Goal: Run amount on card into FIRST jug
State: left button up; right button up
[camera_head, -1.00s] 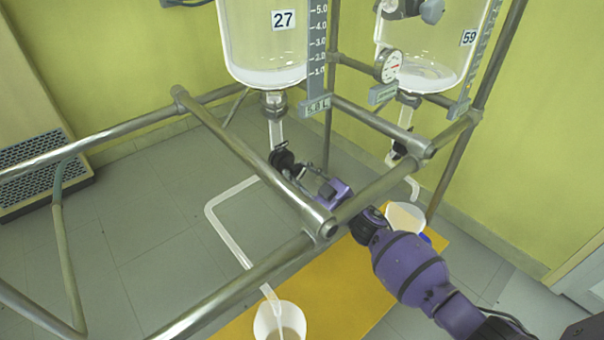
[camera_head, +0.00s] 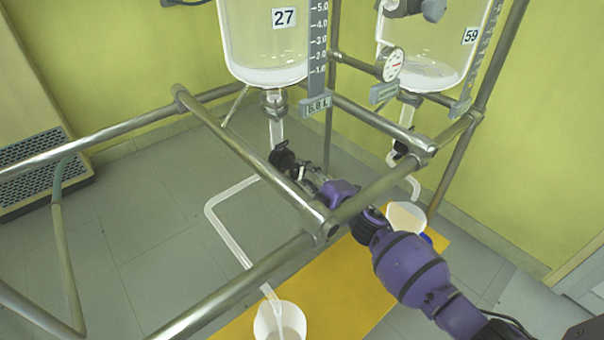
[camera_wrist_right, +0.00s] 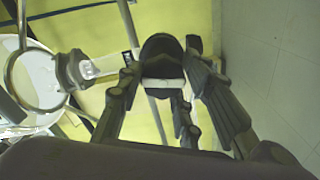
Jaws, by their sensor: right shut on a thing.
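A glass reactor marked 27 (camera_head: 262,40) hangs in the frame with a little pale liquid at its bottom. Below it, my right gripper (camera_head: 297,170) is shut on the dark valve handle (camera_head: 282,158) of its outlet. In the right wrist view the fingers (camera_wrist_right: 180,88) close around the dark handle (camera_wrist_right: 160,50). A bent white outlet tube (camera_head: 222,228) runs from the valve down to a white jug (camera_head: 262,322) at the bottom edge; its tip is inside the jug. Fluid flow cannot be made out. My left gripper is not in view. The card is not seen.
A second reactor marked 59 (camera_head: 430,45) hangs at the right, with a gauge (camera_head: 393,66) beside it. A second jug (camera_head: 405,216) stands below it on the orange mat (camera_head: 345,290). Metal frame rails (camera_head: 245,152) cross around my right arm.

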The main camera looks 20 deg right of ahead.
jog(key=shift+w+d+r, duration=0.15)
jog(key=shift+r, duration=0.2)
jog(key=o, duration=1.1)
jog(key=shift+f, duration=0.15)
jog(key=v, duration=1.2)
